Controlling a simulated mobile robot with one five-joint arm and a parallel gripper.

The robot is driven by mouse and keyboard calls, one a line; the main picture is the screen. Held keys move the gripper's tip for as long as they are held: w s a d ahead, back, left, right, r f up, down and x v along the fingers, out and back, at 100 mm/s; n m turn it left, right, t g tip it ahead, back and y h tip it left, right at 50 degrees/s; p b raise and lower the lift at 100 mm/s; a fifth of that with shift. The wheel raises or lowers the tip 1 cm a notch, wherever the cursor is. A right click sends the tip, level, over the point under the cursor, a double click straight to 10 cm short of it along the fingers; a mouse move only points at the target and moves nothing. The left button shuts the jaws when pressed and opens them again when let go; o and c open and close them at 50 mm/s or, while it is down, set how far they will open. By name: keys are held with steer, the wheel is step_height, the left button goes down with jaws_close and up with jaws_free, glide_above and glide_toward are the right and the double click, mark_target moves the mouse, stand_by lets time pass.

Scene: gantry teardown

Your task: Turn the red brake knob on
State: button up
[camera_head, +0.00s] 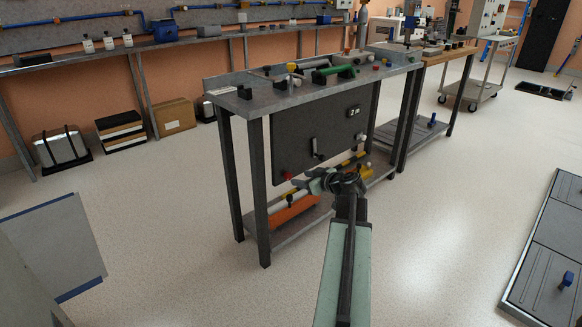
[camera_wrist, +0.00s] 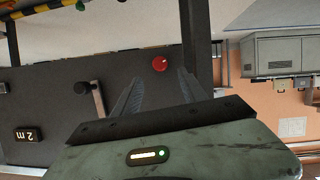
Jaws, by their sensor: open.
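The red brake knob (camera_head: 288,175) sits low on the left part of the dark panel (camera_head: 305,125) under the workbench. In the wrist view, which shows the panel upside down, the round red knob (camera_wrist: 160,63) lies just beyond the gap between my fingertips. My gripper (camera_head: 308,183) is at the panel's lower edge, close to the right of the knob in the head view. In the wrist view my gripper (camera_wrist: 161,74) is open and empty, one finger to each side of the knob's line. I cannot tell how far the fingertips are from it.
A lever handle (camera_head: 317,149) and a "2 m" sign (camera_head: 354,111) are on the same panel. The bench leg (camera_head: 258,190) stands left of the knob. A lower shelf (camera_head: 290,233) holds an orange item (camera_head: 293,209). The floor in front is clear.

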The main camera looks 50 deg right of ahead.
mark_target(290, 176)
steer(key=b+x, duration=0.3)
steer(key=x, duration=0.4)
steer(key=shift+f, duration=0.15)
steer(key=shift+w, duration=0.45)
jaws_close()
steer(key=shift+d+m+y, duration=0.25)
steer(key=shift+m+y, duration=0.05)
steer(key=shift+m, duration=0.2)
steer(key=shift+m+y+b, duration=0.3)
steer(key=shift+m+y, duration=0.4)
steer(key=shift+m, duration=0.4)
steer(key=shift+s, duration=0.1)
jaws_free()
